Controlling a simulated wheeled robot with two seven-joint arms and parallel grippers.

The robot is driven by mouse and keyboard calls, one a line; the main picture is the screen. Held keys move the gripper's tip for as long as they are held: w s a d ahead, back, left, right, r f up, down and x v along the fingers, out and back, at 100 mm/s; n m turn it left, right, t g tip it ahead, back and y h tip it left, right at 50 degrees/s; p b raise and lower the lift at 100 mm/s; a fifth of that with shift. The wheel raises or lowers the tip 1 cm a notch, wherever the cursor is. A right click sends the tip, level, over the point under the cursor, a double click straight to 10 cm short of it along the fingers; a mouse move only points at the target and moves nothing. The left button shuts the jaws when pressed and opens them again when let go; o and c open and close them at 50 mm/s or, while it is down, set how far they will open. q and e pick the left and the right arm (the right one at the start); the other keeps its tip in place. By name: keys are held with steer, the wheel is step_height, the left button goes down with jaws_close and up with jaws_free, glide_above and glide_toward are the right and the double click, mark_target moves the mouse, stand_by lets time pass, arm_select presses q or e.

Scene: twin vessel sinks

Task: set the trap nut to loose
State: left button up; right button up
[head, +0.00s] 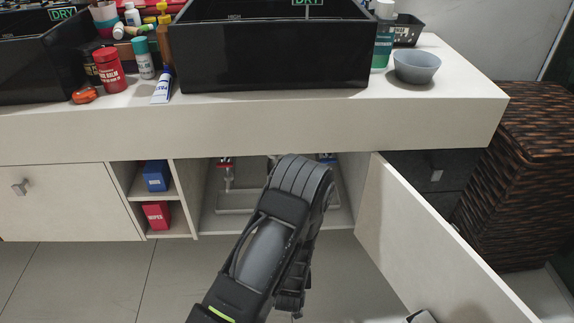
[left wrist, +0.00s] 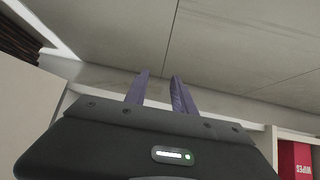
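Under the counter, the open sink cabinet shows pale pipework (head: 228,182) with a red-handled valve (head: 225,162) at left and a blue-handled one (head: 326,158) at right. The trap nut cannot be made out; my left arm and the counter hide the middle of the cabinet. My left arm reaches up to the cabinet opening in the head view, with its gripper hidden there. In the left wrist view my left gripper (left wrist: 158,78) has two purple fingers apart, with nothing between them.
The cabinet door (head: 430,240) stands open at right, beside a woven basket (head: 530,180). Cubbies at left hold a blue box (head: 156,176) and a red wipes box (head: 156,214), also in the left wrist view (left wrist: 295,160). The counter front (head: 250,125) overhangs the opening.

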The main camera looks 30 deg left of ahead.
arm_select(q)
steer(key=w+a+r+t+y+p, duration=0.1)
steer(key=w+a+r+t+y, duration=0.2)
steer(key=r, duration=0.7)
steer(key=w+a+r+t+y+p, duration=0.2)
steer(key=w+a+r, duration=0.4)
steer(key=r, duration=0.5)
steer(key=shift+w+a+r+n+t+y, duration=0.25)
steer(key=shift+a+t+y, duration=0.4)
steer(key=shift+a, duration=0.5)
steer(key=shift+f, duration=0.1)
steer(key=b+x, duration=0.2)
steer(key=x, duration=0.6)
steer(key=shift+s, duration=0.1)
steer(key=shift+c, duration=0.3)
jaws_close()
